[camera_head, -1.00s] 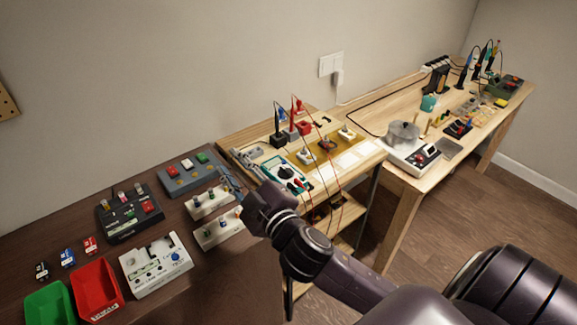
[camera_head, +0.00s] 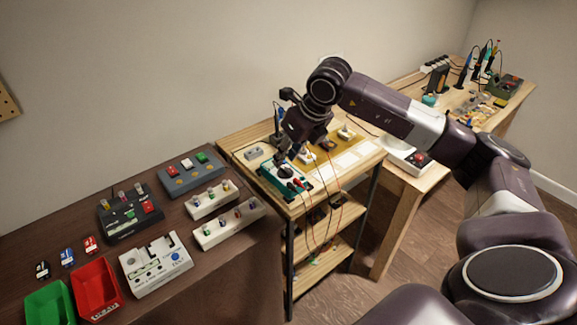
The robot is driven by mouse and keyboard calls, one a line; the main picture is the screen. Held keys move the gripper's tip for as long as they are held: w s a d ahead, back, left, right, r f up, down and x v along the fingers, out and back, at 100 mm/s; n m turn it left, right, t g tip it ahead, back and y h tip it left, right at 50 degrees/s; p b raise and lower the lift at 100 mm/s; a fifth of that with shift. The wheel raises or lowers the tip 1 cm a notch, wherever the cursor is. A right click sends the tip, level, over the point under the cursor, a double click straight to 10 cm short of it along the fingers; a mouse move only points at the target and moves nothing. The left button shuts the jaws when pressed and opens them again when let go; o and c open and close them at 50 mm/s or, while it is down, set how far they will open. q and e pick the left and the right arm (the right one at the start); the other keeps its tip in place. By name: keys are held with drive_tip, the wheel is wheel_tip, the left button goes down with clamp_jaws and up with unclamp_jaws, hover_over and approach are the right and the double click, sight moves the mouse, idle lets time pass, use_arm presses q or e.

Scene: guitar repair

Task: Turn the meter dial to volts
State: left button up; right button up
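The meter (camera_head: 276,187) is a teal-edged box lying on the light wooden shelf unit's top. Its dark dial (camera_head: 285,171) shows in part on its face. Red and black plugs sit at its right side, with red leads hanging down from them over the front edge. My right gripper (camera_head: 284,158) points down right over the dial, with its fingers at or just above it. I cannot tell whether they touch it, or whether the fingers are open or shut. The dial's marking is too small to read. My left gripper is not in view.
Probe stands (camera_head: 278,139) are behind the gripper, partly hidden by it. A small grey box (camera_head: 254,153) lies left of the meter. White racks (camera_head: 228,226), a white tester (camera_head: 155,265) and red (camera_head: 96,290) and green (camera_head: 50,304) bins stand on the dark table to the left.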

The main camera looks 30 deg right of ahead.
sight(286, 170)
drive_tip(key=shift+s+d+r+h, duration=0.15)
drive_tip(key=shift+d+h, duration=0.25)
drive_tip(key=shift+d, duration=0.7)
drive_tip(key=shift+d+f, duration=0.25)
drive_tip(key=p+x, duration=0.2)
drive_tip(key=x, duration=0.5)
drive_tip(key=shift+a+f, duration=0.15)
drive_tip(key=shift+c, duration=0.3)
clamp_jaws()
